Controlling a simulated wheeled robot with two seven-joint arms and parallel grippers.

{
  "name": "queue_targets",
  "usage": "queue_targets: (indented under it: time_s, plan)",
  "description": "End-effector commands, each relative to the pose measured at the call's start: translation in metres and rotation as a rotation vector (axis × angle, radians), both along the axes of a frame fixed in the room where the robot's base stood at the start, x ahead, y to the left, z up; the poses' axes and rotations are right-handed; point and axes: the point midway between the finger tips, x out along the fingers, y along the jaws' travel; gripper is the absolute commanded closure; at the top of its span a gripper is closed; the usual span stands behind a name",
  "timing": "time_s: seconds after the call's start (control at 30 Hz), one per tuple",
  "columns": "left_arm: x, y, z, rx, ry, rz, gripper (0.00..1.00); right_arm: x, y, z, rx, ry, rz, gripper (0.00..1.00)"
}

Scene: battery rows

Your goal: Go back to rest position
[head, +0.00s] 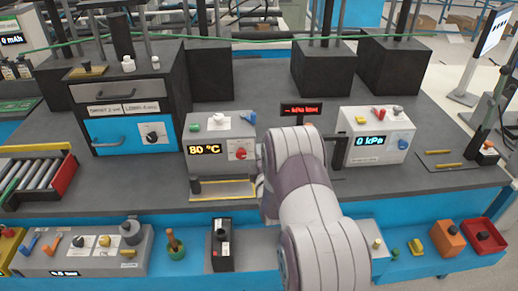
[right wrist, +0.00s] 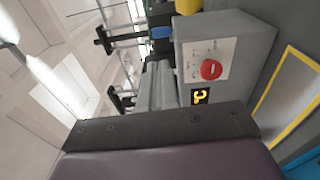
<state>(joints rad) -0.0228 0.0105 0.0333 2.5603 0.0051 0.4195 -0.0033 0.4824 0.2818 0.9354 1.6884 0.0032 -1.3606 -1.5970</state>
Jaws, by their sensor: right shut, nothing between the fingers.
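My right arm comes up from the bottom centre of the head view and bends over the middle of the bench. My right gripper (head: 259,187) is mostly hidden behind its own wrist, beside the grey unit (head: 220,139) reading 80 °C. It is shut with nothing in it. In the right wrist view a dark and purple part of my own arm fills the bottom. That view shows the grey unit (right wrist: 225,75) turned sideways, with its red knob (right wrist: 211,70). My left gripper is not in view.
A yellow-edged plate (head: 222,190) lies before the grey unit. The 0 kPa unit (head: 373,135) stands right of my arm. A small red display (head: 301,109) stands behind it. A blue-and-black drawer cabinet (head: 130,105) and a roller rack (head: 36,177) are left. A black box (head: 221,245) stands in front.

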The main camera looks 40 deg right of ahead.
Motion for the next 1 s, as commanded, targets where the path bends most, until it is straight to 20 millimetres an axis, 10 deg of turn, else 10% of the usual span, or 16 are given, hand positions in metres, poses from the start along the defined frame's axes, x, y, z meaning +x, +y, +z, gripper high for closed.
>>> queue_targets:
  time_s: [0.5, 0.6, 0.77, 1.0]
  plan:
    - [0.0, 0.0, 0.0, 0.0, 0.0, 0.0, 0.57, 0.0, 0.0, 0.0, 0.027, -0.012, 0.0, 1.0]
    - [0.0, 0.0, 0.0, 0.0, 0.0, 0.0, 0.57, -0.004, 0.002, -0.037, 0.29, 0.043, -0.015, 1.0]
    - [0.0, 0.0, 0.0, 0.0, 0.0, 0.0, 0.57, -0.066, 0.059, -0.114, 1.095, 0.334, -0.301, 1.0]
    - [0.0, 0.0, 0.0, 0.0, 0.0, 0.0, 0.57, -0.207, 0.197, -0.069, 1.527, 0.695, -0.911, 1.0]
